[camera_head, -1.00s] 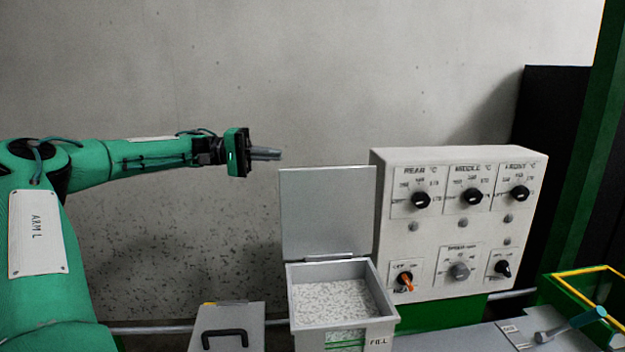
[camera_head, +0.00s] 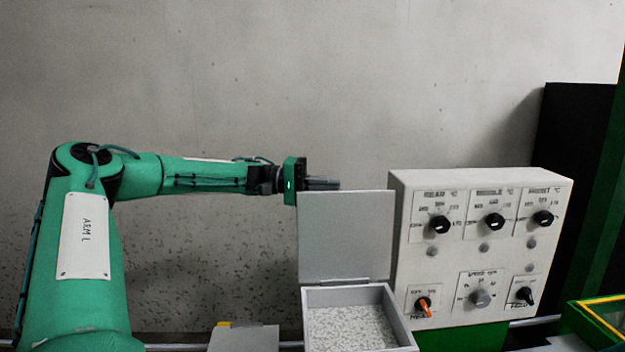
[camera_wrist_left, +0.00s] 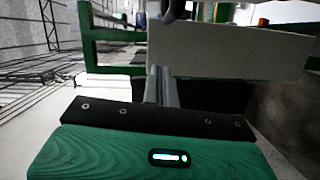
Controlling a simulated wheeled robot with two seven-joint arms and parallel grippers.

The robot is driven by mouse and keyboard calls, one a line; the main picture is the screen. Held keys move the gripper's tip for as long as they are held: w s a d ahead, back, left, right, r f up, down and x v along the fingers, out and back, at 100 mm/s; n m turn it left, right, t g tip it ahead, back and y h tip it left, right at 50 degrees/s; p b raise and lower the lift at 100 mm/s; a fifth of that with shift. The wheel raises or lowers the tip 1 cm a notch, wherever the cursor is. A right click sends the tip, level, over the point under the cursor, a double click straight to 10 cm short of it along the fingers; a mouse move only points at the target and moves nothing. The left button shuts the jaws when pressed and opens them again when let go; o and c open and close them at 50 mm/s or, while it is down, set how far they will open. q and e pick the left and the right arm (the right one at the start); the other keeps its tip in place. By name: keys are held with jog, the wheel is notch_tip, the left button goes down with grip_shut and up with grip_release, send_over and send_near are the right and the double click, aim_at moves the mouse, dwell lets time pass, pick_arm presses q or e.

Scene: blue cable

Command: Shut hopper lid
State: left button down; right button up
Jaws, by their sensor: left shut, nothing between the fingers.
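The hopper (camera_head: 407,334) is a pale box with speckled pellets (camera_head: 347,328) inside, low in the middle of the head view. Its grey lid (camera_head: 347,237) stands upright on the hinge at the back edge, so the hopper is open. My left gripper (camera_head: 336,184) is shut and empty, its fingers pointing right at the height of the lid's top edge, near its upper left corner. They look to be behind or just above that edge; I cannot tell whether they touch it. The shut fingers (camera_wrist_left: 162,85) also show in the left wrist view. My right gripper is not in view.
A pale control panel (camera_head: 484,256) with several knobs stands close to the right of the lid. A grey box (camera_head: 243,340) sits left of the hopper. A green bin with a yellow rim (camera_head: 597,318) is at the far right. A concrete wall is behind.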

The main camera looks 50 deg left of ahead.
aim_at(331, 192)
pick_arm(q)
jog(key=s+d+p, duration=0.2)
jog(key=d, duration=0.1)
jog(key=shift+s+d+f, duration=0.2)
jog(key=shift+d, duration=0.05)
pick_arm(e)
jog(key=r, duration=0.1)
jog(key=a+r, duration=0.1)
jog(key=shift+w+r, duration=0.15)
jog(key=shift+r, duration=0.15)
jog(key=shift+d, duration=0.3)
